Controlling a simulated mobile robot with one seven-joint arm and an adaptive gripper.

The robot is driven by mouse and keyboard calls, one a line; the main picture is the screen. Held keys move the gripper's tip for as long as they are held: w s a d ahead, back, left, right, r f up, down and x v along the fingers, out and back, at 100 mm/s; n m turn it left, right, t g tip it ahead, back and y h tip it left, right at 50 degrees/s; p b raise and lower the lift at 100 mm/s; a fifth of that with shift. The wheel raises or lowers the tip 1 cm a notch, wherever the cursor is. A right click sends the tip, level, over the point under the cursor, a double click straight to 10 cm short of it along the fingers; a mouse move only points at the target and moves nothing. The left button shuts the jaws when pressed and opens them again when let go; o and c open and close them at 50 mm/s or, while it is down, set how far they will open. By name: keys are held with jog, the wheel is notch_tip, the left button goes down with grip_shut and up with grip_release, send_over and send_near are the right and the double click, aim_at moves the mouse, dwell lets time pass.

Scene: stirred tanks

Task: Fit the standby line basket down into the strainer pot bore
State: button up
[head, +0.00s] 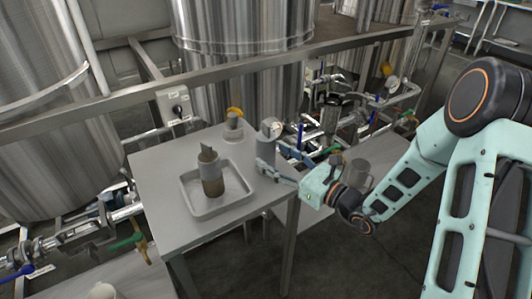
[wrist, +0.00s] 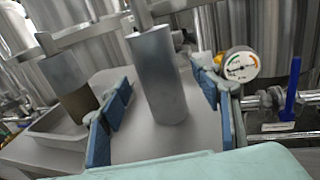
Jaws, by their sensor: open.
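I cannot tell for sure which is the standby line basket. My gripper (head: 277,164) is open, its blue fingers either side of the plain cylinder, with gaps visible. A dark round pot (head: 331,112) on the pipework may be the strainer pot; its bore is not clear.
A pressure gauge (wrist: 240,65) is close behind my right finger. A yellow-topped fitting (head: 234,122) stands at the table's back. Pipes and a blue handle (head: 300,135) crowd the right side. The table's front is bare.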

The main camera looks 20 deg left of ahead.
aim_at(273, 155)
jog(key=x, duration=0.3)
jog(key=shift+w+a, duration=0.1)
jog(key=shift+a, duration=0.3)
jog(key=c, duration=1.4)
jog(key=shift+r, duration=0.1)
